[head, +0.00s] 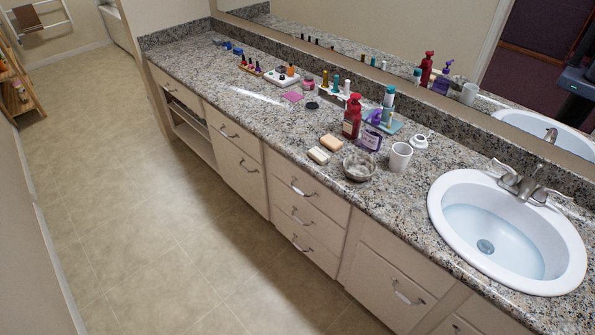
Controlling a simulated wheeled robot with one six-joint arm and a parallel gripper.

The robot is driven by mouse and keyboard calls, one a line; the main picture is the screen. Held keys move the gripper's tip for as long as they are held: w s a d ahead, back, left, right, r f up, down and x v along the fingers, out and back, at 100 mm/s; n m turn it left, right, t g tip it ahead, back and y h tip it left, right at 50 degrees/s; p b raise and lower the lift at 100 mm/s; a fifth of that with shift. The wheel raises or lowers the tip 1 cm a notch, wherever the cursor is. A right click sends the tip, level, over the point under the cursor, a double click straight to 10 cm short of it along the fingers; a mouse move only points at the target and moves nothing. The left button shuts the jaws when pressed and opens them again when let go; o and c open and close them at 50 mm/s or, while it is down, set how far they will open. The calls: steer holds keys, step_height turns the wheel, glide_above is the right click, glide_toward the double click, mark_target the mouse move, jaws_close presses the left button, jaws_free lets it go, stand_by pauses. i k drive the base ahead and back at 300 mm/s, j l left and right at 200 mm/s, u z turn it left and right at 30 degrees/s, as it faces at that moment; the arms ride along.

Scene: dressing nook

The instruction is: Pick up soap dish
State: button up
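A small round greyish dish (359,167) stands on the granite counter near its front edge; it looks like the soap dish. Its inside looks pale, and I cannot tell whether anything lies in it. Two bars lie just left of it, a cream one (318,155) and a tan one (331,143); both look like soap and lie on the counter, apart from the dish. A white cup (400,157) stands close to the right of the dish. My gripper is not in view.
Behind the dish stand a purple bottle (370,136) and a red pump bottle (352,116). A white sink (507,232) is at the right. More cosmetics (282,77) stand farther left. The floor (150,210) before the cabinets is clear.

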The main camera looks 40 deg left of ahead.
mark_target(358, 167)
steer(key=u, duration=1.3)
steer(key=i+j+z, duration=0.15)
steer(key=i+z, duration=0.2)
steer(key=i+j+z, duration=0.75)
steer(key=i+l, duration=0.05)
steer(key=l, duration=0.05)
